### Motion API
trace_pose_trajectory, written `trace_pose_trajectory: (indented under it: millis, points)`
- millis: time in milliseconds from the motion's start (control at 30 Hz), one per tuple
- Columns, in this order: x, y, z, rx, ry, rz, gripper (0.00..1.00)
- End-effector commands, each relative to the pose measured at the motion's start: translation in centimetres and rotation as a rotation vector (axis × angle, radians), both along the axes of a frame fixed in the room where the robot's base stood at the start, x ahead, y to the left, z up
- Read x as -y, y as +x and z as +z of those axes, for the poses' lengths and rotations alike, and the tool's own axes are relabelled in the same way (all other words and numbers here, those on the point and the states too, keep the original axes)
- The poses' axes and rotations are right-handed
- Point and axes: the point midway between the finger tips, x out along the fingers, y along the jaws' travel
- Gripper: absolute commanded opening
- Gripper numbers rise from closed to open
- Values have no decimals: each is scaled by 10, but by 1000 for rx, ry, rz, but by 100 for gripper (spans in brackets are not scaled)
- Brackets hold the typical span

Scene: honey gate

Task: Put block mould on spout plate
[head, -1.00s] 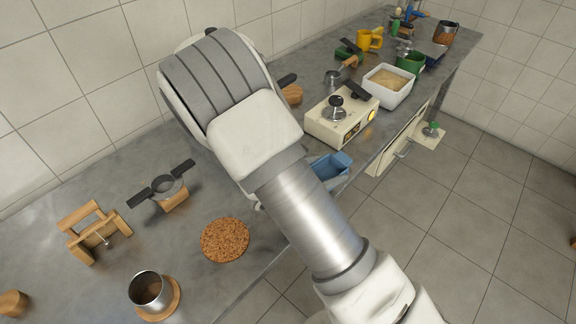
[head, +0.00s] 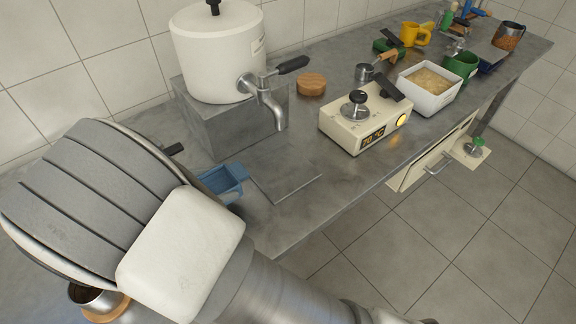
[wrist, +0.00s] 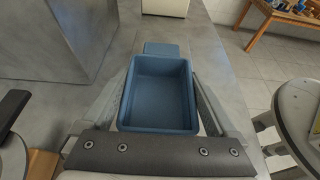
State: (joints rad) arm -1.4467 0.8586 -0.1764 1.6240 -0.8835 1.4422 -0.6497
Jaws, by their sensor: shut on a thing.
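The block mould (head: 226,186) is a blue, open, rectangular tray with a tab at one end. It looks empty in the wrist view (wrist: 162,92). My gripper (wrist: 162,100) is shut on the mould, with a finger along each long side. In the head view my arm hides the gripper and part of the mould. The spout plate (head: 287,180) is a thin grey square on the counter, below and in front of the metal tap (head: 264,98). The mould is just left of the plate. I cannot tell its height above the counter.
A white tank (head: 218,52) with the tap stands on a grey block (head: 225,122) behind the plate. A cream heater (head: 365,118) stands to the right, with a white tub (head: 430,88) beyond. The counter's front edge is close to the plate.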

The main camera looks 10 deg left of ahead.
Motion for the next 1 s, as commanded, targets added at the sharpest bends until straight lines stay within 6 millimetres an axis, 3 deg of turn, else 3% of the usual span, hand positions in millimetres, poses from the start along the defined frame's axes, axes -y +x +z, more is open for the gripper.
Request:
trace_pose_trajectory:
  millis: [133, 600, 867, 1000]
  points:
    - [17, 18, 0, 1, -1, -5, 32]
    - [98, 113, -1, 2, -1, -4, 32]
    - [115, 134, -1, 1, 0, -1, 32]
    - [115, 134, -16, 0, -2, 1, 32]
